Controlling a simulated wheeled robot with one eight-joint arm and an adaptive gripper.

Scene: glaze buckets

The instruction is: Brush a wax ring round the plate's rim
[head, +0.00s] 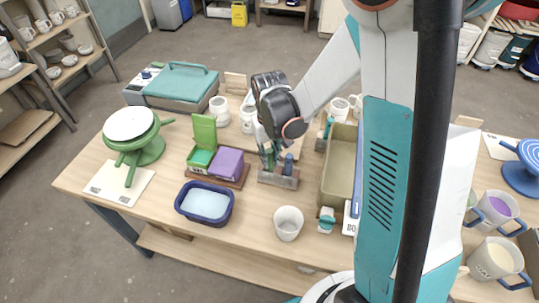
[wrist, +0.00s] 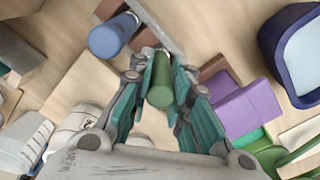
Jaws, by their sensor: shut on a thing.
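A white plate (head: 128,122) lies on a green stand (head: 150,150) at the left of the table. My gripper (head: 268,153) points down over a small brown and grey rack (head: 278,180) near the table's middle. Its teal fingers are shut on a green handle (wrist: 160,88), which looks like a brush handle. The handle's lower end is hidden, so I cannot tell whether it still sits in the rack. A blue handle (wrist: 113,38) stands beside it in the rack, outside the fingers; it also shows in the head view (head: 288,164). No wax is clearly identifiable.
A dark blue tub (head: 205,219) with pale contents, a purple block (head: 228,163) and an open green box (head: 203,132) stand left of the rack. A white cup (head: 288,223) is in front. An olive tray (head: 331,185) stands right. Mugs stand behind.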

